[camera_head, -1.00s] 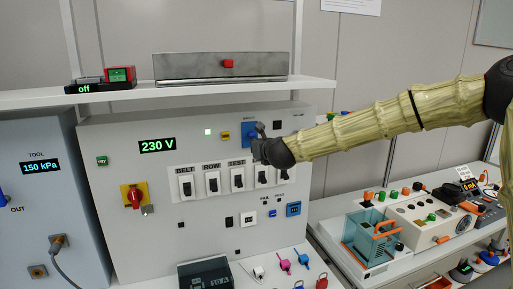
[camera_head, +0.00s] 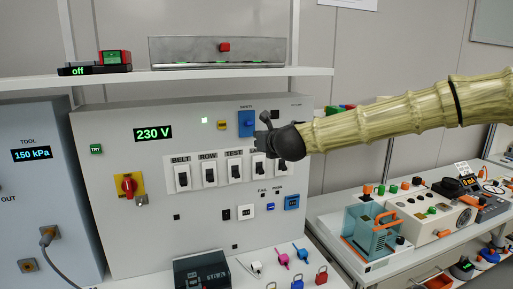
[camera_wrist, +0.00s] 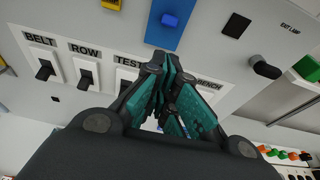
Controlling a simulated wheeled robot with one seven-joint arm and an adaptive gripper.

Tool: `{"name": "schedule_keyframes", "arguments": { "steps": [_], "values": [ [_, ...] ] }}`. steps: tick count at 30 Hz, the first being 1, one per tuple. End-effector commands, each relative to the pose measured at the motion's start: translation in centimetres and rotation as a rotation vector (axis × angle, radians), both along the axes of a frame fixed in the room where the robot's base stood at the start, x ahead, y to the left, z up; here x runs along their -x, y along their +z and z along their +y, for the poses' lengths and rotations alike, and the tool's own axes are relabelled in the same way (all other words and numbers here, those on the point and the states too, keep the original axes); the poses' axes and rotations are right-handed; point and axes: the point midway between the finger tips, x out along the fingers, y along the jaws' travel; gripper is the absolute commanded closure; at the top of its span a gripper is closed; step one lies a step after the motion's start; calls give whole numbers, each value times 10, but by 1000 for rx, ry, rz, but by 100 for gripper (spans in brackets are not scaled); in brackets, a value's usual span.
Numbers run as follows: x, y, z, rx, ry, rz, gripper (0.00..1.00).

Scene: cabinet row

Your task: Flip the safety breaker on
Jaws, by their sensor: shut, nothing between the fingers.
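A row of white breakers with dark toggles sits on the grey panel (camera_head: 110,225): BELT (camera_head: 183,179), ROW (camera_head: 209,174), TEST (camera_head: 235,170), then a fourth (camera_head: 260,168) and a fifth at right. The last two labels are partly hidden by my gripper in the head view; BENCH is readable in the wrist view. My gripper (camera_head: 263,138) is shut and empty, in front of the panel just above the fourth breaker. In the wrist view its fingers (camera_wrist: 157,64) come together below a blue plate (camera_wrist: 170,22) and cover part of the row. Contact cannot be told.
The blue plate with a knob (camera_head: 246,123) is just left of my gripper. A red rotary switch (camera_head: 127,186) is at left. A shelf (camera_head: 110,82) overhangs the panel, with a grey box (camera_head: 215,50) on it.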

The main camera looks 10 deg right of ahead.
Motion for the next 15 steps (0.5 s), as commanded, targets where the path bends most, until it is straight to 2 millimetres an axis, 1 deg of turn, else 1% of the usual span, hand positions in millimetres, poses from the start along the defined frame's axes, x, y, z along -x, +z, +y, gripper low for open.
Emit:
{"name": "schedule_keyframes", "arguments": {
  "steps": [3,7,15],
  "values": [
    [12,8,-1,0,1,-2,100],
    [21,16,-2,1,1,-1,100],
    [29,23,-3,0,1,0,100]
  ]
}}
